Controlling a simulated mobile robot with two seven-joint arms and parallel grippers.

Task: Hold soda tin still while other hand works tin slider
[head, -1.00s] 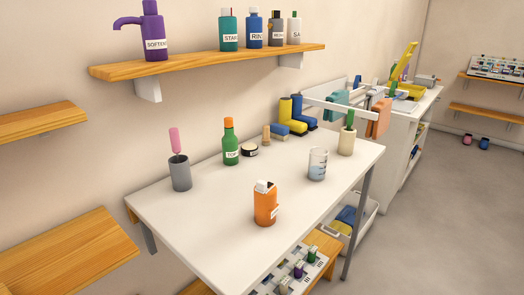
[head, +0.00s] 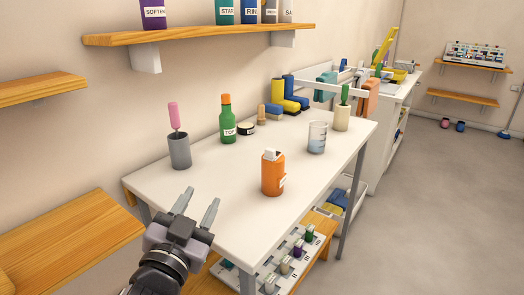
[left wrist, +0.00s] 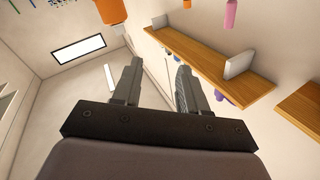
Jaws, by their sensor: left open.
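The orange tin (head: 273,173) with a white top and a partly turned label stands upright on the white table, near its front edge. No other orange tin shows, so I take it as the soda tin; its label is not readable. It also shows at the top of the left wrist view (left wrist: 110,12), upside down and cut off. My left gripper (head: 202,196) is open and empty at the table's left front edge, apart from the tin and to its left. The slider's details are too small to tell. My right gripper is not in view.
On the table (head: 220,215) stand a grey cup (head: 179,152) with a pink-handled tool, a green bottle (head: 228,122), a glass beaker (head: 317,138) and a cream cup (head: 342,118). A wall shelf (head: 200,36) hangs above. The table left of the tin is clear.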

